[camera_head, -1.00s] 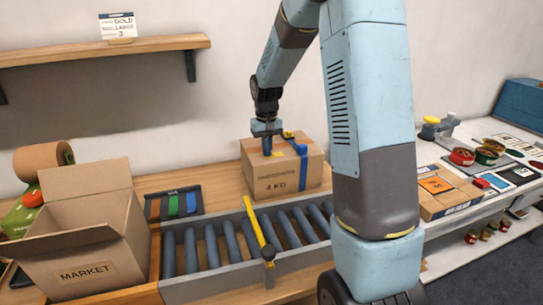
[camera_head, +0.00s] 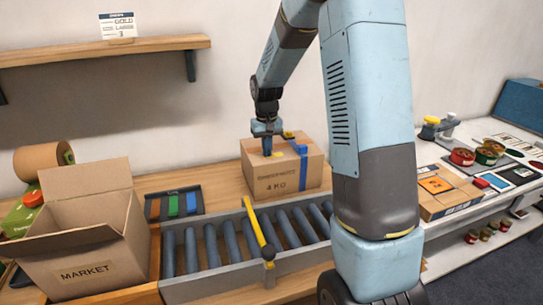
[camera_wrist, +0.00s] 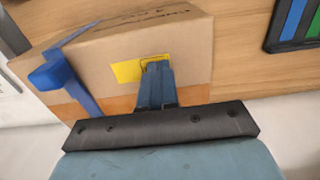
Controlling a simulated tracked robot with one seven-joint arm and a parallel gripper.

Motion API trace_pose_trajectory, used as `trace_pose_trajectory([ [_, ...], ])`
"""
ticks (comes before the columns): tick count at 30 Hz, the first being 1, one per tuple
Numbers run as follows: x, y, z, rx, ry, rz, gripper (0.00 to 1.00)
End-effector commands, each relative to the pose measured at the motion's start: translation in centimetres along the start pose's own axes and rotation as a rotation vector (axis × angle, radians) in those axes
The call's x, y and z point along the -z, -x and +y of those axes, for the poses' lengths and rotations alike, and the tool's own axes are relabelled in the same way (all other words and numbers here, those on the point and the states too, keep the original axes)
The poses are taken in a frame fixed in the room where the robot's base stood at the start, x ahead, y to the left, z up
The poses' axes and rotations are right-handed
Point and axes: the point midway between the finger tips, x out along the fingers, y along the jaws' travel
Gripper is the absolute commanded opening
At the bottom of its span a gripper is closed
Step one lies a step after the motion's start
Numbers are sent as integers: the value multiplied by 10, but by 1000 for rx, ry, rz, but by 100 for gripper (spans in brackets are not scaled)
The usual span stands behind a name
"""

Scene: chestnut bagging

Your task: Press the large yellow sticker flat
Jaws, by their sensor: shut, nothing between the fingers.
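The large yellow sticker (camera_wrist: 127,71) lies on the top of a closed cardboard box, with part of it hidden behind my gripper's fingers. My gripper (camera_wrist: 154,68) is shut with nothing in it, and its fingertips are at the sticker, seemingly touching it. In the head view my gripper (camera_head: 267,152) points down over the top of the box (camera_head: 288,178), which is marked 4 KG. A blue strap or tape (camera_head: 303,160) runs over the box to the right of my gripper. I cannot tell whether the sticker lies fully flat.
A roller conveyor (camera_head: 240,245) with a yellow bar (camera_head: 257,229) lies in front of the box. An open MARKET carton (camera_head: 87,274) stands at left. A dark tray of coloured strips (camera_head: 174,204) lies between them. A shelf (camera_head: 100,50) is above.

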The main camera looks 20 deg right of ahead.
Motion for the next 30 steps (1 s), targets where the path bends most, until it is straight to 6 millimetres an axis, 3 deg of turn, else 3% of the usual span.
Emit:
trace_pose_trajectory([
  [7, -1, 3, 0, 0, 0, -4, 0],
  [30, 0, 48, 0, 0, 0, 0, 0],
])
